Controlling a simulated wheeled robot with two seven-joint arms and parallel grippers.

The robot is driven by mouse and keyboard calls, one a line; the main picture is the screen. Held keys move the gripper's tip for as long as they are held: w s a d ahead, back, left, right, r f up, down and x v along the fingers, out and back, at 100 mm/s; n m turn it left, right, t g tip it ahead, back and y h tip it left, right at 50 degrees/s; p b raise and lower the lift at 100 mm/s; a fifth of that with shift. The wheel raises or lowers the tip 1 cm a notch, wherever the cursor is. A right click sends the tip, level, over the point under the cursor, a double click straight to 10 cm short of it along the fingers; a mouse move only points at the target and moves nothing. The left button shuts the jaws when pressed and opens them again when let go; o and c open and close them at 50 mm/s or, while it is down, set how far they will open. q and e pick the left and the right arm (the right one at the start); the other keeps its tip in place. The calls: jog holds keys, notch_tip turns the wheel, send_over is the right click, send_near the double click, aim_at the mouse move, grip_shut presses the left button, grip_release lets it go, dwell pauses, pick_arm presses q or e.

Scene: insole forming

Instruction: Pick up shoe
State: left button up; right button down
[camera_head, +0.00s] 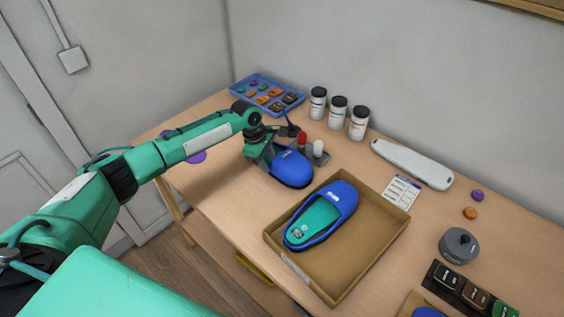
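One blue shoe (292,169) is on the table left of the cardboard box, its toe pointing to the lower right. My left gripper (268,150) is at the heel end of this shoe. Its fingers are small and partly hidden by the wrist and the shoe, so whether they grip it is unclear. A second blue shoe (342,197) with a green insole (318,222) lies in the open cardboard box (372,250). A bit of another blue item (428,313) shows at the bottom edge. My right gripper is not in view.
A blue tray (240,88) of small coloured pieces and several white jars (338,112) stand along the back. Red- and white-topped items (318,150) stand close behind the shoe. A white long device (412,164) and a grey pot (458,246) are at right.

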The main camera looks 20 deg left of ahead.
pick_arm(q)
grip_shut()
jog(key=shift+r, duration=0.1)
